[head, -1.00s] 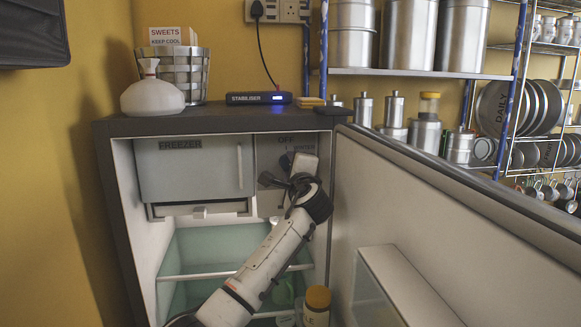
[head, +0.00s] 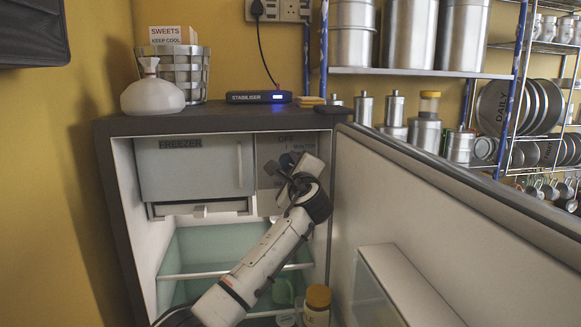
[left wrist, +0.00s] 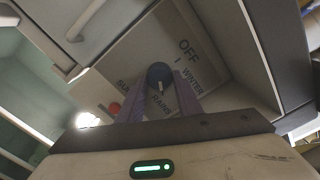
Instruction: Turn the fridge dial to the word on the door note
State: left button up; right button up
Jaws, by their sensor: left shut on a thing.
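My left gripper (left wrist: 160,82) is shut on the dial, one finger on each side. A short white mark shows on the knob's lower part in the left wrist view, toward a partly covered word that looks like RAINS. OFF and WINTER are printed to its upper right and right, and a word starting SUM to its left. The open fridge door (head: 450,215) shows its inner side; I see no note there. My right gripper is not in view.
The freezer flap (head: 190,170) is left of the panel, with glass shelves below. The open door closes off the right side.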

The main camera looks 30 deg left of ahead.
pick_arm(q)
jog(key=o, duration=1)
jog(key=b+v, duration=0.1)
jog(key=v, duration=0.9)
jog(key=shift+s+d+b, duration=0.1)
jog(key=shift+s+b, duration=0.05)
jog(key=shift+b, duration=0.2)
